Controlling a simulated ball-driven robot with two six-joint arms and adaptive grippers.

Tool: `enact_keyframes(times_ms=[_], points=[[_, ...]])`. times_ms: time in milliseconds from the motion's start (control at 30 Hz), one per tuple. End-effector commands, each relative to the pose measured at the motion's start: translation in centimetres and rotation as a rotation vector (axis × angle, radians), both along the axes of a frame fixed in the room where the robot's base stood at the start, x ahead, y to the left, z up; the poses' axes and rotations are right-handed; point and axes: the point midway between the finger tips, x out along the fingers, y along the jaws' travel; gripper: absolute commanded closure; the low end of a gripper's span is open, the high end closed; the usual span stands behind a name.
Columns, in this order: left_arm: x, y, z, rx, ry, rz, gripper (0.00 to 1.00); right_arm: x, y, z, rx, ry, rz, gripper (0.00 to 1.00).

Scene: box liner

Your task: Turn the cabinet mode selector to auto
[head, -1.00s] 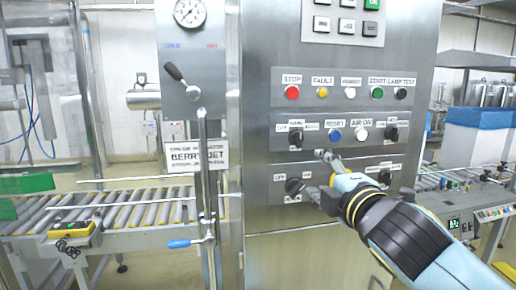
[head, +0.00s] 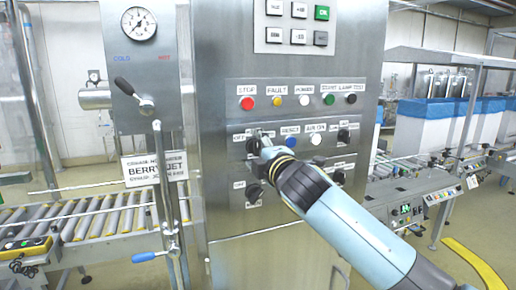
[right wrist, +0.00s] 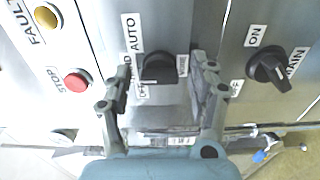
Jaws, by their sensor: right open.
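The mode selector is a black knob (head: 253,147) at the left of the middle row on the steel cabinet (head: 220,215). In the right wrist view the knob (right wrist: 159,68) lies between my right fingers, with an AUTO label (right wrist: 131,33) at its upper left and other labels partly hidden. My right gripper (head: 263,138) is open around the knob, one finger on each side; it also shows in the right wrist view (right wrist: 161,72). Gaps show beside the knob, and contact cannot be told. My left gripper is out of view.
The main switch (right wrist: 269,68) sits to the right in the wrist view. A red stop button (head: 247,103) and a yellow fault button (head: 276,101) are above the selector. A lever valve (head: 146,104) and roller conveyor (head: 90,220) stand left.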

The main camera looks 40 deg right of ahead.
Motion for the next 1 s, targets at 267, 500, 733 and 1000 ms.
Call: enact_keyframes(times_ms=[267, 500, 733, 1000], points=[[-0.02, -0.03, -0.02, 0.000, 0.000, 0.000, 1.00, -0.01, 0.00, -0.04, 0.000, 0.000, 0.000, 0.50], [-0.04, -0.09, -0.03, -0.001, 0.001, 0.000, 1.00, -0.03, 0.01, -0.05, 0.000, 0.001, 0.000, 0.81], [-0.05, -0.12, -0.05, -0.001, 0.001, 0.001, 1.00, -0.04, 0.01, -0.09, 0.003, 0.000, 0.000, 0.96], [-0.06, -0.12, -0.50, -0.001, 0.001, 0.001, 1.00, -0.03, -0.01, -0.20, 0.076, -0.016, -0.001, 0.96]])
